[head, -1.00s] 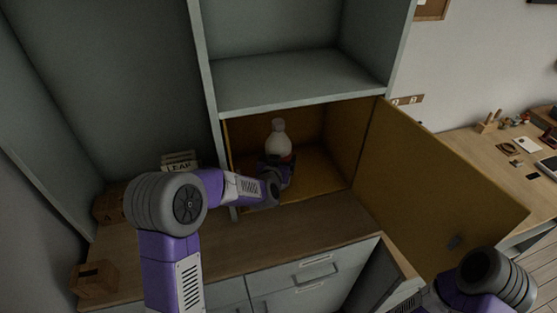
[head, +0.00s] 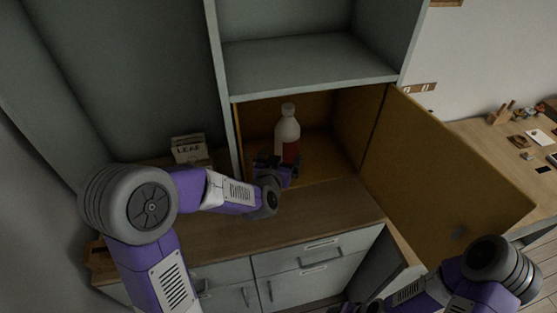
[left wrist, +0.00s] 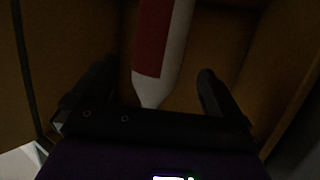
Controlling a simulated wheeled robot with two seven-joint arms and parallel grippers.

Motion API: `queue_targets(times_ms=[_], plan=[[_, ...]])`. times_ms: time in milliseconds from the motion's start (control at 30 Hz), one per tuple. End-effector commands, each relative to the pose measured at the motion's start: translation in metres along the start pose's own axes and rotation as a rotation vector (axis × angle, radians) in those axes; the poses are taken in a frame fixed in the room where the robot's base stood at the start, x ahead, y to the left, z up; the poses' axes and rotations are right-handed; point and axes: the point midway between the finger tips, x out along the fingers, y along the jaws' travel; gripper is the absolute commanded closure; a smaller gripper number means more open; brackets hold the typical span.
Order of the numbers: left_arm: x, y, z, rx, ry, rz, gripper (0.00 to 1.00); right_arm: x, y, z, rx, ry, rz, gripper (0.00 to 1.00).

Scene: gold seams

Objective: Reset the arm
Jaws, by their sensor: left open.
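A white bottle with a red label (head: 288,131) stands upright inside the open cabinet compartment (head: 320,170). It also shows between the fingers' lines in the left wrist view (left wrist: 160,45), with its red part and a pale tapered part in sight. My left gripper (head: 278,164) is open and empty at the front of the compartment, just in front of the bottle. Its two dark fingers (left wrist: 153,88) are spread apart in the left wrist view. The bottle's lower part is partly hidden by the gripper in the head view. My right arm comes in at the lower right; its gripper end is dark and cut by the bottom edge.
The yellow-brown cabinet door (head: 435,165) stands open to the right. A wooden counter (head: 315,212) runs below the compartment, over grey drawers (head: 310,257). A box marked LEAF (head: 189,149) stands on the left. An empty shelf (head: 310,76) lies above.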

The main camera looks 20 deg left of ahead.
Motion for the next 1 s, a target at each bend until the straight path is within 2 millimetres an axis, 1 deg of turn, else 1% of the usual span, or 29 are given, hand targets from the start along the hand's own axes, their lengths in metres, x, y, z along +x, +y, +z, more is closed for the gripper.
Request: queue_targets(times_ms=[33,100,200,667,767,867,967,1000], plan=[[-0.007,0.0,-0.001,0.0,0.001,0.001,0.0,-0.001,0.0,0.0,0.0,0.0,0.0,0.34],[-0.012,0.0,-0.001,0.0,0.001,0.0,0.0,-0.001,-0.001,0.0,0.0,0.0,0.0,0.34],[-0.016,0.0,0.0,0.0,0.0,-0.001,0.0,-0.001,-0.001,0.0,0.0,0.0,0.0,0.34],[-0.016,0.0,0.0,0.0,0.0,0.0,0.0,-0.001,-0.001,0.0,0.0,0.0,0.0,0.34],[-0.018,0.004,0.004,0.001,-0.021,0.013,0.0,-0.002,-0.001,0.0,0.0,0.0,0.0,0.34],[-0.024,0.023,0.022,0.005,-0.104,0.07,0.0,-0.006,-0.002,0.0,0.0,0.0,0.0,0.34],[-0.044,0.058,0.056,0.013,-0.271,0.187,0.0,-0.013,-0.005,0.001,0.0,0.0,0.0,0.34],[-0.058,0.076,0.073,0.018,-0.353,0.247,0.0,-0.016,-0.006,0.001,0.0,0.0,0.0,0.34]])
